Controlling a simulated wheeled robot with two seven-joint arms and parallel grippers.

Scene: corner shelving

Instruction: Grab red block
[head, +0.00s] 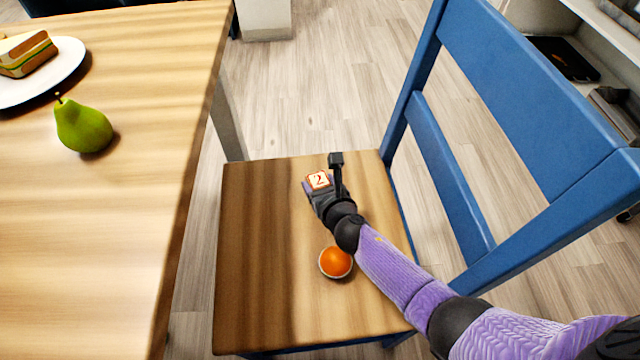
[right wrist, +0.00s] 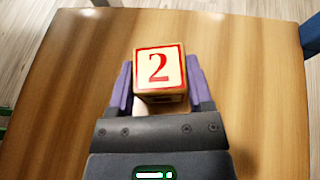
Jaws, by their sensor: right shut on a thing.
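The red block (head: 318,180) is a small wooden cube with a red border and a red "2" on its top face. It is over the wooden seat of the blue chair. My right gripper (head: 322,188) is shut on it. In the right wrist view the block (right wrist: 160,70) sits between the two purple fingers of the right gripper (right wrist: 160,88), one on each side. I cannot tell whether the block touches the seat or hangs just above it. My left gripper is not in view.
The blue backrest (head: 540,90) rises at the right. The wooden table (head: 110,220) at the left holds a green pear (head: 83,127) and a sandwich (head: 27,54) on a white plate (head: 66,62).

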